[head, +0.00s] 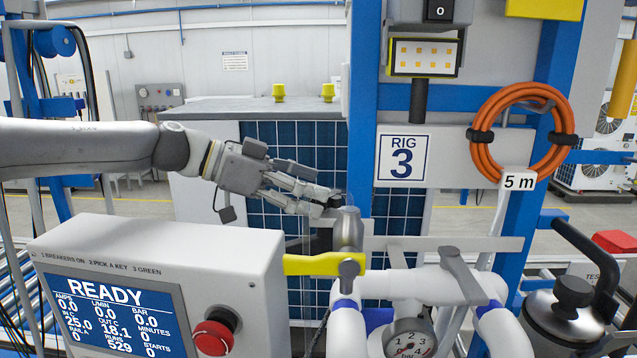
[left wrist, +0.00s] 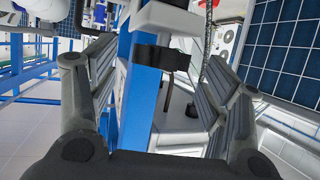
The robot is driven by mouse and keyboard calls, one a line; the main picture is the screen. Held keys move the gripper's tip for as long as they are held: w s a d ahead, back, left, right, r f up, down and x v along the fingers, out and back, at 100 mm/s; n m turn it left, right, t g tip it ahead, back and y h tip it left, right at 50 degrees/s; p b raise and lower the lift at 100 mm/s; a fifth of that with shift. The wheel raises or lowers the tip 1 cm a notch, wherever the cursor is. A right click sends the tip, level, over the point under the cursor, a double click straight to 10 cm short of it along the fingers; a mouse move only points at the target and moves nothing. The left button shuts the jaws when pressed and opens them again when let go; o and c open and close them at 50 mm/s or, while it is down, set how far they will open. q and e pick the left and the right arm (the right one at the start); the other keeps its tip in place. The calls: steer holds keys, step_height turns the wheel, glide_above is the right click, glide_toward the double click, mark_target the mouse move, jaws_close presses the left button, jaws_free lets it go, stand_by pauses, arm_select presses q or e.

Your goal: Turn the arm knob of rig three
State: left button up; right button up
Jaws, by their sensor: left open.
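A white sign reading RIG 3 (head: 403,157) hangs on the blue frame (head: 362,100). No part is labelled as the arm knob, and I cannot tell which one it is. A black switch marked 0 (head: 440,10) shows at the top edge. My left gripper (head: 330,203) reaches in from the left, its fingers pointing right, left of and below the sign, by a grey metal fitting (head: 347,232). In the left wrist view it is open (left wrist: 160,85); a blue post (left wrist: 140,105) and a dark fitting (left wrist: 165,58) show between the fingers. My right gripper is out of view.
A control box with a READY screen (head: 112,315) and a red stop button (head: 213,335) stands at front left. White pipes (head: 420,287), a yellow lever (head: 312,264) and a pressure gauge (head: 410,343) lie below the gripper. An orange hose coil (head: 488,130) hangs right of the sign.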

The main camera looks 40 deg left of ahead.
arm_select(q)
steer(key=shift+x, duration=0.8)
steer(key=shift+d+f, duration=0.1)
steer(key=c, duration=1)
steer(key=shift+w+m+h, duration=0.1)
steer(key=shift+m+h, duration=0.2)
steer(key=m+g+h, duration=0.2)
steer(key=m+g, duration=0.2)
steer(key=g, duration=0.1)
steer(key=shift+w+a+f+m+h, duration=0.1)
steer(key=shift+w+a+m+h, duration=0.2)
steer(key=shift+h, duration=0.1)
steer(key=shift+w+m+g+h, duration=0.2)
steer(key=shift+m+g+h, duration=0.2)
steer(key=shift+m+g, duration=1.65)
steer(key=shift+g, duration=0.45)
